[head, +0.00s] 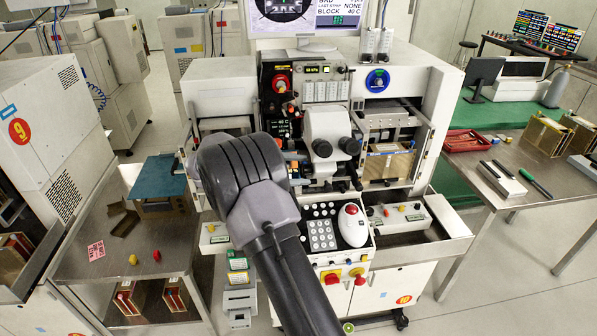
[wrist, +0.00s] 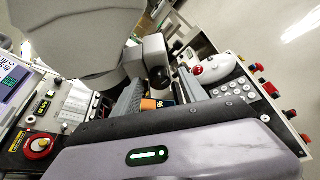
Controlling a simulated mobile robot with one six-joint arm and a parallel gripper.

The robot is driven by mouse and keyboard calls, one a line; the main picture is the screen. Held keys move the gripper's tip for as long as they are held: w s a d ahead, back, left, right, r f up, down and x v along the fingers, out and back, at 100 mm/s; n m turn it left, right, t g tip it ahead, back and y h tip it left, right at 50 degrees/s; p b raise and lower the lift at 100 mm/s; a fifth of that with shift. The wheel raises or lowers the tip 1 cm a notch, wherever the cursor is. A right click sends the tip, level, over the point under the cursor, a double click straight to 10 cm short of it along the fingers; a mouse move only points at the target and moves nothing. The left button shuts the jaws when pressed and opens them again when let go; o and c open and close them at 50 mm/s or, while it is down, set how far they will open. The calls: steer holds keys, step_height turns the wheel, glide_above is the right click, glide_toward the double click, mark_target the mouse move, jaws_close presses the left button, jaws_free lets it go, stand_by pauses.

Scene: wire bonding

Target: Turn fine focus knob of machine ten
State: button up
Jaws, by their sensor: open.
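Machine ten is the white bonder (head: 440,110) in the middle of the head view, with an orange 10 label (head: 403,300) low on its front. Its microscope (head: 325,128) has two black eyepieces facing me; one eyepiece also shows in the wrist view (wrist: 158,76). I cannot tell which part is the fine focus knob. My gripper (wrist: 160,82) is open in the wrist view, its two grey fingers pointing toward the microscope. An orange part (wrist: 150,104) shows between the fingers; I see no contact. In the head view my wrist hides the fingertips and the machine's left front.
Machine nine (head: 40,110) stands left beside a metal table (head: 100,262). A green-topped bench (head: 490,115) stands right.

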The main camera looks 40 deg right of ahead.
jaws_close()
stand_by(0.3)
steer(key=m+h+b, duration=0.1)
steer(key=m+b, duration=0.1)
steer(key=f+m+t+h+b, duration=0.1)
steer(key=m+b, duration=0.1)
steer(key=shift+s+a+m, duration=0.1)
steer(key=shift+m, duration=0.2)
steer(key=m+h+b, duration=0.1)
steer(key=m+b, duration=0.2)
steer(key=b, duration=0.1)
steer(key=shift+m+h, duration=0.3)
steer(key=shift+h, duration=0.1)
steer(key=shift+m+h+b, duration=0.4)
steer(key=shift+m+b, duration=0.35)
steer(key=shift+m, duration=0.25)
